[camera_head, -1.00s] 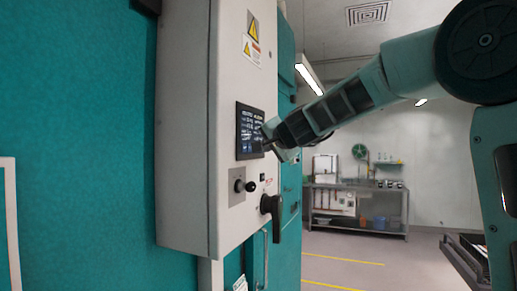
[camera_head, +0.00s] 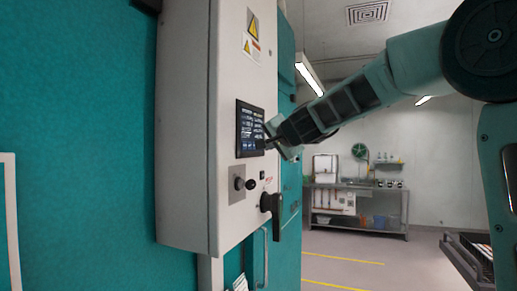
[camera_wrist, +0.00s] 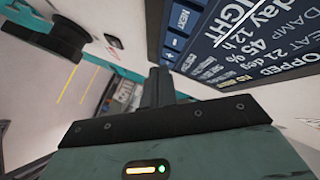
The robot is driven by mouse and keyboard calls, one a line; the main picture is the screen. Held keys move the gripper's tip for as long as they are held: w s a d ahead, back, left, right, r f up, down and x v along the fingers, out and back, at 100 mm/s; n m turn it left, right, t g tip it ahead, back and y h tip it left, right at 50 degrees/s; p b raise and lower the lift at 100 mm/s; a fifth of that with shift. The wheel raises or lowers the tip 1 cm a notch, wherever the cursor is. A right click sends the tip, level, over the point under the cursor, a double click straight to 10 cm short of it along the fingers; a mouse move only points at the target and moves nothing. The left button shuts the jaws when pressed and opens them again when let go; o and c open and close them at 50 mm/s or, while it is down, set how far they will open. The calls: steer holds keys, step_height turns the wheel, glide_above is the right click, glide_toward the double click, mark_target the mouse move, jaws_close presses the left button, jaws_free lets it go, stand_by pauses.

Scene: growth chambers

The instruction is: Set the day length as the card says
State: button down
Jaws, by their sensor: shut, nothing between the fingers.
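The control screen (camera_head: 250,129) is a dark panel with pale text on the front of a light grey cabinet. Close up in the wrist view, the screen (camera_wrist: 235,40) is tilted and partly cut off; I can read "day 12 h", "45 %", "21 deg" and a "NEXT" key (camera_wrist: 180,17). My gripper (camera_head: 268,145) is at the lower right edge of the screen in the head view, and its shut, empty fingers (camera_wrist: 158,86) show beside the screen in the wrist view. I cannot tell whether the fingertips touch it. No readable card is in view.
Below the screen are a black knob (camera_head: 251,184) on a metal plate and a black handle (camera_head: 271,203). Warning labels (camera_head: 252,22) are above. Teal chamber walls (camera_head: 80,130) flank the cabinet. A grey bench (camera_head: 355,205) stands far back, with open floor before it.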

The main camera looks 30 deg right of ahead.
steer(key=shift+s+d, duration=0.1)
steer(key=shift+s, duration=0.05)
steer(key=shift+s+d+b, duration=0.65)
steer(key=shift+s+d, duration=0.1)
steer(key=shift+s, duration=0.2)
steer(key=shift+s+d+b, duration=0.6)
steer(key=shift+s+d, duration=0.15)
steer(key=shift+s, duration=0.2)
stand_by(1.2)
steer(key=s+a+f+n+g+y+b, duration=0.1)
steer(key=s+a+f+n+g, duration=0.2)
steer(key=a+f, duration=0.5)
steer(key=s+a+f+n+g+y+b, duration=0.1)
steer(key=s+a+f+n+g+y, duration=0.25)
steer(key=f, duration=0.75)
steer(key=s+a+f+n+g+b, duration=0.1)
steer(key=s+a+f+n+g, duration=0.2)
steer(key=a+f, duration=0.6)
steer(key=s+a+f+n+g+h+b, duration=0.1)
steer(key=s+a+f+n+g+b, duration=0.1)
steer(key=s+f, duration=0.7)
steer(key=s+a+f+n+g+h+b, duration=0.1)
steer(key=s+a+f+n+g+b, duration=0.2)
steer(key=s, duration=1.5)
steer(key=a+f+n+g, duration=0.1)
steer(key=a+f+n, duration=0.2)
steer(key=f+n, duration=0.3)
steer(key=shift+s+a+f+b, duration=0.25)
steer(key=shift+a+f+b, duration=0.1)
steer(key=shift+f, duration=0.3)
